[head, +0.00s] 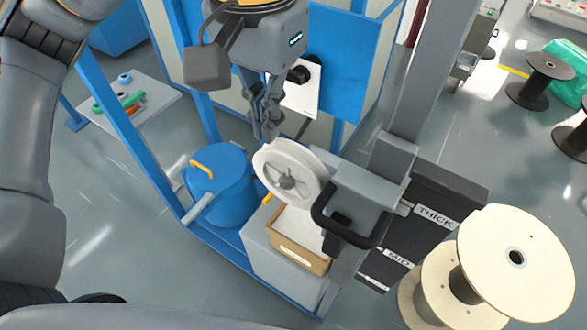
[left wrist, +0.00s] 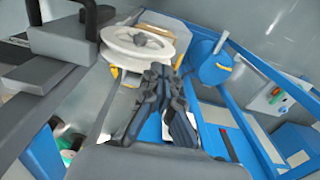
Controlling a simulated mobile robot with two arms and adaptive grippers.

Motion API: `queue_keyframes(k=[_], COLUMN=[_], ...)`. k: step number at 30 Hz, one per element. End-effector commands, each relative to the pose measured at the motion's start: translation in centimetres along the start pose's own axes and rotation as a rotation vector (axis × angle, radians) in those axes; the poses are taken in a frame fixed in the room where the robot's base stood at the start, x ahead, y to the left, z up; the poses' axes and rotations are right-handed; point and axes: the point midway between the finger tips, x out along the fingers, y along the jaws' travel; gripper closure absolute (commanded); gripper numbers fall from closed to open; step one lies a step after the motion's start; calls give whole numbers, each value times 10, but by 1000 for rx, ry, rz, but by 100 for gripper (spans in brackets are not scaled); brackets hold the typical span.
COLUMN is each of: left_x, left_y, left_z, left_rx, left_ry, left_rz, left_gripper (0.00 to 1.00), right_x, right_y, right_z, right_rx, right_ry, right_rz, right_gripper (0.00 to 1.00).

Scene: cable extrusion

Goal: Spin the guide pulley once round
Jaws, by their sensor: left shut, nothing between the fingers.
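The white guide pulley (head: 288,180) stands upright on its mount in the middle of the head view, with spokes and a grey hub on its face. My left gripper (head: 266,134) points down just above and behind the pulley's upper rim, its fingers shut and empty. In the left wrist view the fingertips (left wrist: 160,73) lie close to the rim of the pulley (left wrist: 138,42). I cannot tell whether they touch it. My right gripper is not in view.
A black handle (head: 320,212) juts out right of the pulley. A cardboard box (head: 297,252) sits below it, a blue bucket (head: 218,178) to its left. Black bins marked THICK (head: 436,216) and MID and wooden spools (head: 516,292) stand right. A blue frame surrounds the station.

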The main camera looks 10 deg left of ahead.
Motion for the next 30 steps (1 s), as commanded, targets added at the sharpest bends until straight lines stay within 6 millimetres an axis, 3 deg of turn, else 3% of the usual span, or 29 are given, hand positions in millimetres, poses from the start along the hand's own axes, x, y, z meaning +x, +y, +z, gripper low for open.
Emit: queue_keyframes(k=[11,20,27,30], left_x=[10,38,80,83], left_y=[0,-12,-20,-23], left_z=[0,0,1,1], left_rx=[0,2,4,6], left_ry=[0,-3,-4,-3], left_rz=[0,2,5,6], left_gripper=[100,100,100,100], right_x=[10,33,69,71], right_y=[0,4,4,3], right_z=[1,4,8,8], right_rx=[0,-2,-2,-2], right_ry=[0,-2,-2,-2], right_rz=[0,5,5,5], right_gripper=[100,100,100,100])
